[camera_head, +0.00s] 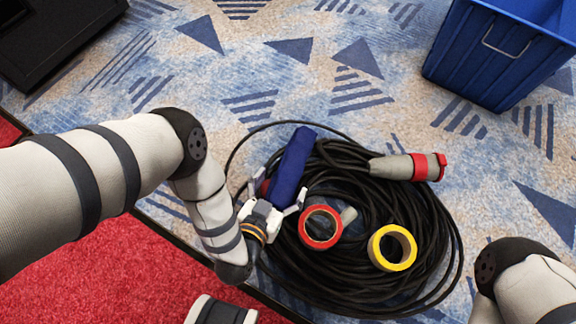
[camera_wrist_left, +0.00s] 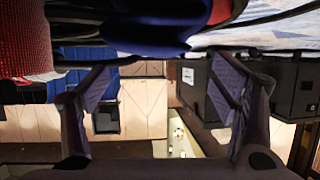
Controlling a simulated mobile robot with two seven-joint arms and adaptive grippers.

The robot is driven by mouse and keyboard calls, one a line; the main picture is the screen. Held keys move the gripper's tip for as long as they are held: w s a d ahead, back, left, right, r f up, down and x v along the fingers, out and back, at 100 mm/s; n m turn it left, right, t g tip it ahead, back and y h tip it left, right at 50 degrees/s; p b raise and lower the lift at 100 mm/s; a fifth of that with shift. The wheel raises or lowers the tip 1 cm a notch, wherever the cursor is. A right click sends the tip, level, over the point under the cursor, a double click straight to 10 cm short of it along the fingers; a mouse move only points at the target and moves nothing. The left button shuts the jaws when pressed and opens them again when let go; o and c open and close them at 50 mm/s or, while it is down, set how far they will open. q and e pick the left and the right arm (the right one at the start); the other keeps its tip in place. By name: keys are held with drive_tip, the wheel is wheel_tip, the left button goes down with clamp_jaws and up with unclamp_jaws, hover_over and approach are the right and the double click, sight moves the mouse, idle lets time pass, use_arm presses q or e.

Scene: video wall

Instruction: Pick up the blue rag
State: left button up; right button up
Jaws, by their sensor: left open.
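The blue rag (camera_head: 294,163) is a rolled, dark blue bundle lying slanted on the left part of a coil of black cable (camera_head: 395,220). My left gripper (camera_head: 279,198) is open at the rag's near end, with one finger on each side of it. In the left wrist view, the two fingers stand apart (camera_wrist_left: 163,85), and the rag (camera_wrist_left: 150,38) crosses the top of the picture beyond them. Whether the fingers touch the rag cannot be told. My right arm enters at the lower right, with its gripper out of view.
A red tape roll (camera_head: 307,239) and a yellow tape roll (camera_head: 406,236) lie on the coil. A grey and red plug (camera_head: 408,167) lies at its upper right. A blue crate (camera_head: 470,68) stands at the upper right. Patterned carpet (camera_head: 240,65) is clear beyond the coil.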

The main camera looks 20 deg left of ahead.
sight(293, 164)
use_arm(q)
drive_tip(key=shift+w+f, duration=0.2)
drive_tip(key=shift+w, duration=0.25)
drive_tip(key=b+x, duration=0.2)
drive_tip(key=x, duration=0.1)
drive_tip(key=b+x, duration=0.1)
drive_tip(key=shift+w+r, duration=0.25)
drive_tip(key=shift+w, duration=0.05)
drive_tip(key=shift+w+d, duration=0.1)
drive_tip(key=shift+w, duration=0.15)
drive_tip(key=c, duration=1.3)
